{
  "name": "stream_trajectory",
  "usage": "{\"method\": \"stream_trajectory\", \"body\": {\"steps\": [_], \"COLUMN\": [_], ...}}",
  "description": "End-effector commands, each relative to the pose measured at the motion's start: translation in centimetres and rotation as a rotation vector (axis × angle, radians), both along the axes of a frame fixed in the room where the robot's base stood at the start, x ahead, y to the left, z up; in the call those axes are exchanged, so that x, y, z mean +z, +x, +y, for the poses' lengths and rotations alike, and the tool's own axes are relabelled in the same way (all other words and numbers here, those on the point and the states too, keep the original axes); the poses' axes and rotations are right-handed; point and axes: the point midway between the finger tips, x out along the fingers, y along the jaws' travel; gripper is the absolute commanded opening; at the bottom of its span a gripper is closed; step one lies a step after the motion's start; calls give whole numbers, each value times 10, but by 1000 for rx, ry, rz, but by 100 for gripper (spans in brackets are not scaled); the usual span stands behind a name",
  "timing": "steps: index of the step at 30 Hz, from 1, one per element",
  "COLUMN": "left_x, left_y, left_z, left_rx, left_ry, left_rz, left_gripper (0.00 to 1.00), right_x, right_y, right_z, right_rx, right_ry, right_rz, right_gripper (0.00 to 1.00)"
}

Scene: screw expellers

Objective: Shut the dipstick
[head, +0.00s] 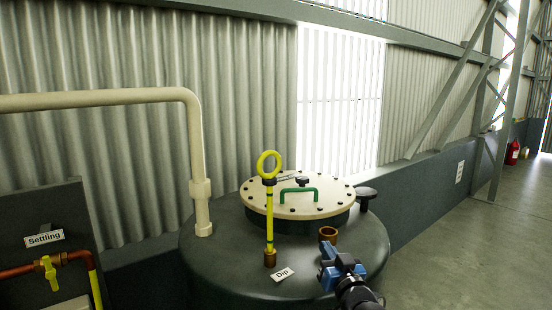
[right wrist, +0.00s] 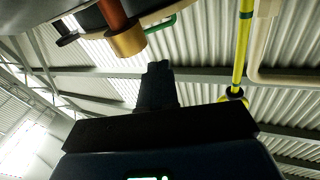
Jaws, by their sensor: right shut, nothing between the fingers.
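The dipstick (head: 269,215) is a yellow rod with dark bands and a ring handle on top. It stands upright in a small brass fitting (head: 270,259) on the dark tank, behind the "Dip" label (head: 283,274). Much of the rod shows above the fitting. In the right wrist view the dipstick (right wrist: 242,50) hangs inverted at the right, its ring (right wrist: 234,97) lowest. My right gripper (head: 330,262) is shut and empty, right of the dipstick and apart from it. In the wrist view its fingers (right wrist: 157,82) are together. My left gripper is not in view.
A brass port (head: 328,235) rises just behind my right gripper; it also shows in the wrist view (right wrist: 127,42). A cream lid (head: 330,208) with a green handle (head: 298,190) tops the tank (head: 225,245). A cream pipe (head: 196,150) stands left. Open floor (head: 460,250) lies right.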

Motion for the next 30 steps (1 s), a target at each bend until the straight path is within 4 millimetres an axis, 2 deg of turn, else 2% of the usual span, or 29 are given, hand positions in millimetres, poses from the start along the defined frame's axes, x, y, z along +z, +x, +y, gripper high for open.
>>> {"method": "stream_trajectory", "body": {"steps": [1,6,9,13,18,21,24,30], "left_x": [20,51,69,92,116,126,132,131], "left_y": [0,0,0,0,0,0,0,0], "left_z": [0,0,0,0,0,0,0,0], "left_rx": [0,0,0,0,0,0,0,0], "left_ry": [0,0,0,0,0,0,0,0], "left_rz": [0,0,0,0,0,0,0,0], "left_gripper": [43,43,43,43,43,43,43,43], "right_x": [38,114,162,227,298,328,347,358], "right_y": [12,34,37,30,7,-8,-20,-29], "right_z": [8,34,47,62,73,75,75,75], "right_rx": [28,130,192,269,353,385,407,423], "right_ry": [-9,-61,-106,-178,-279,-329,-366,-397], "right_rz": [31,179,264,368,485,536,571,601], "right_gripper": [0,0,0,0,0,0,0,0]}}
